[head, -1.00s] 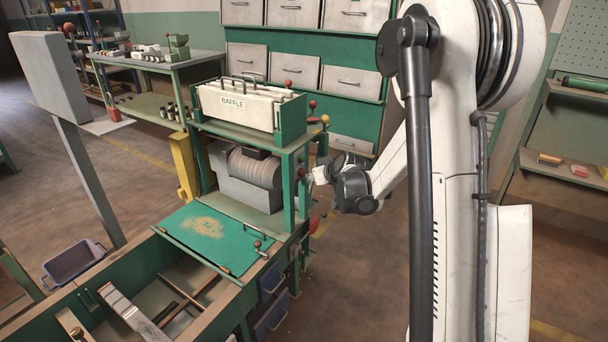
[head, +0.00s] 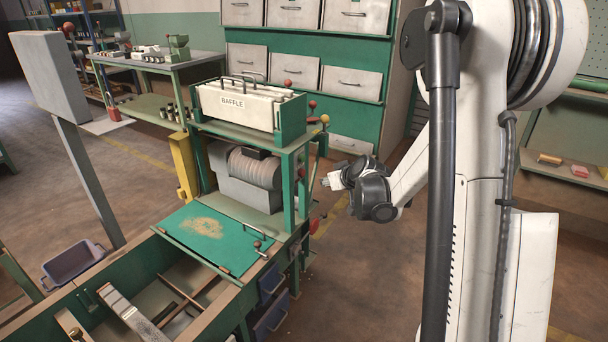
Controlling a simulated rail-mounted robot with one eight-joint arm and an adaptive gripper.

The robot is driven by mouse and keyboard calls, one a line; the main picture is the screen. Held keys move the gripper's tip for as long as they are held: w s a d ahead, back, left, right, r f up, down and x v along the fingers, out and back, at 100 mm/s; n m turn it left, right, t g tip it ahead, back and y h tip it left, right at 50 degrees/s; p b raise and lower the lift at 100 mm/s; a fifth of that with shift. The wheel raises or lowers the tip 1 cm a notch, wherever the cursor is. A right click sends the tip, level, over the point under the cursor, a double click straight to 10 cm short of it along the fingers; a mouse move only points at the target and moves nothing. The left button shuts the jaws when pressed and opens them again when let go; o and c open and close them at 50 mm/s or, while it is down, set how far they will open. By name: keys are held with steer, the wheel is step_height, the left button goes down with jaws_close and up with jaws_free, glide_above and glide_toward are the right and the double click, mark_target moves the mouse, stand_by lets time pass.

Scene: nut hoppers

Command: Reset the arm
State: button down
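My white arm fills the right of the head view, with its dark wrist low and pointing left. My gripper (head: 328,182) is small at the wrist's left end, to the right of the green machine (head: 289,205). A gap shows between it and the machine's post. The fingers are too small to tell whether they are open or shut, and I see nothing clearly held.
A box labelled BAFFLE (head: 235,103) tops the machine, with red-knobbed levers (head: 312,104) on its right side. A green panel with sawdust (head: 180,238) lies in front. Grey drawers (head: 354,73) stand behind. The floor right of the machine is open.

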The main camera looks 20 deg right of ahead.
steer(key=shift+a+r, duration=0.1)
stand_by(0.4)
steer(key=s+a+r+g, duration=0.2)
steer(key=s+a+r, duration=0.9)
steer(key=s+a, duration=0.35)
steer(key=s+a+g, duration=0.1)
steer(key=s+a, duration=0.3)
steer(key=s, duration=0.6)
steer(key=s+a+g, duration=0.1)
steer(key=s+a, duration=0.3)
steer(key=s, duration=0.6)
step_height(320, 180, up, 14)
steer(key=p, duration=1.2)
steer(key=shift+s+d+f+m+p, duration=0.2)
steer(key=shift+d+m+p, duration=0.05)
steer(key=shift+m+p, duration=0.1)
